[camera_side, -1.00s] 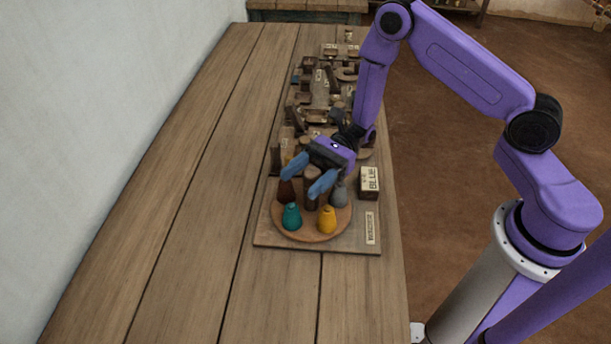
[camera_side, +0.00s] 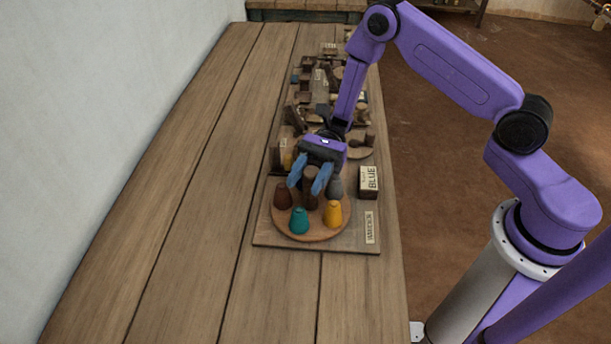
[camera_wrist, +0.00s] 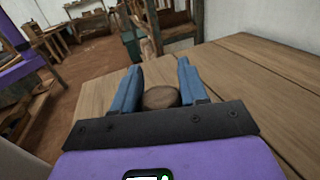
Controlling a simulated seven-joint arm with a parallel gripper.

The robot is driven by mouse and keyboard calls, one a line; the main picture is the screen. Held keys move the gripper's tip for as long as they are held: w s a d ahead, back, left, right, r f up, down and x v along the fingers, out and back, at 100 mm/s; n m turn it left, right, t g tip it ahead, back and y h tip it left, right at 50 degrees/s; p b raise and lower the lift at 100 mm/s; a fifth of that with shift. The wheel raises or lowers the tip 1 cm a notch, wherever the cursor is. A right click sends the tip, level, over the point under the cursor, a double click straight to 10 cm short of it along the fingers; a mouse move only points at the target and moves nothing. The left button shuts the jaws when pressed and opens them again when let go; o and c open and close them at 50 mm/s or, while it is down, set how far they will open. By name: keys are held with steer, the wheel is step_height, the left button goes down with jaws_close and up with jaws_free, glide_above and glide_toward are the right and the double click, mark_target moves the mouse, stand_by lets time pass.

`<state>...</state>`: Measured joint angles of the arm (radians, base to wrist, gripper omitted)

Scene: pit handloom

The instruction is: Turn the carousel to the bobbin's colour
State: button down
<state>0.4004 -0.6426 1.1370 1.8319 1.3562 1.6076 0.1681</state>
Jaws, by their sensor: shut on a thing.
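The round wooden carousel (camera_side: 313,235) lies on a board near the front of the table. Cone-shaped pieces stand on it: teal (camera_side: 299,221) at the front, yellow (camera_side: 333,214) at right, dark red-brown (camera_side: 283,196) at left and grey (camera_side: 336,188) at back right. My gripper (camera_side: 306,186) is shut on the brown centre post (camera_side: 311,182), one blue finger on each side. The post's round top (camera_wrist: 160,97) shows between the fingers in the wrist view. The fingers hide the carousel's back. A block with a card reading BLUE (camera_side: 369,181) stands at right.
A label plate (camera_side: 370,227) lies at the board's right front. Several wooden blocks and fixtures crowd the strip behind the carousel, with a wooden disc (camera_side: 360,149) close behind my gripper. The table's left side (camera_side: 190,200) is clear.

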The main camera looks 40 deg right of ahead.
steer(key=n+g+h, duration=0.1)
steer(key=g, duration=0.1)
steer(key=n+g+h, duration=0.3)
steer(key=g, duration=0.1)
steer(key=shift+s+d+n+h, duration=0.25)
steer(key=shift+n+h, duration=0.05)
steer(key=shift+n, duration=0.1)
steer(key=n+g+h, duration=0.1)
steer(key=h, duration=0.1)
steer(key=n+g+h, duration=0.1)
steer(key=n+h, duration=0.1)
steer(key=n+g+h, duration=0.1)
steer(key=h, duration=0.1)
steer(key=shift+s+d+n, duration=0.2)
steer(key=shift+d+n, duration=0.1)
steer(key=shift+d, duration=0.1)
steer(key=shift+g+h, duration=0.3)
steer(key=c, duration=0.7)
jaws_free()
